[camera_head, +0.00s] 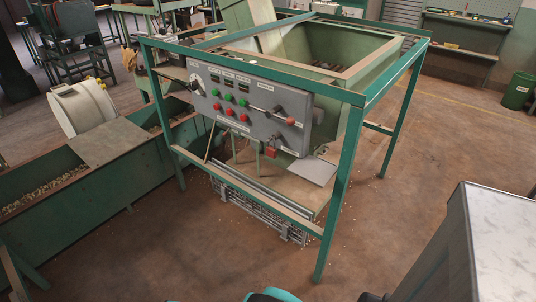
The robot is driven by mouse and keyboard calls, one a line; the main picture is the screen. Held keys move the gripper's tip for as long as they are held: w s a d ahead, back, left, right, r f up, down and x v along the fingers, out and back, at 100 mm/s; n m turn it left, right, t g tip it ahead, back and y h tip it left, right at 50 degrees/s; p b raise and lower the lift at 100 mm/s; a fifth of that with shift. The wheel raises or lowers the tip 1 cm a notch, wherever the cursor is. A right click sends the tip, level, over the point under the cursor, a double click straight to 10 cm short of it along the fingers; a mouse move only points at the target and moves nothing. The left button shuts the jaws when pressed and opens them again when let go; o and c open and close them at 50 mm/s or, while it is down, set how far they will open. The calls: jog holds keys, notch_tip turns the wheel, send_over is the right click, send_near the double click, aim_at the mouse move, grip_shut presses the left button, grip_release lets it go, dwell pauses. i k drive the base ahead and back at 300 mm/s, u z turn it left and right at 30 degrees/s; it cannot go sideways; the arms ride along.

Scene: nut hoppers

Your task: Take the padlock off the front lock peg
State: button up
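A small red padlock (272,152) hangs at the lower edge of the grey control panel (205,92), right of the panel's middle. The lock peg it hangs from is too small to make out clearly. The panel is mounted on the front of a green-framed hopper stand (345,165). My gripper is not in view, and nothing is seen touching the padlock.
A pale plate (312,172) juts out to the padlock's right. A green trough (85,195) stands at left. The brown floor (215,275) in front is mostly clear.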

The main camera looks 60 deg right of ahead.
aim_at(270, 152)
jog(key=z, duration=0.1)
jog(key=i, duration=0.95)
jog(key=u, duration=0.05)
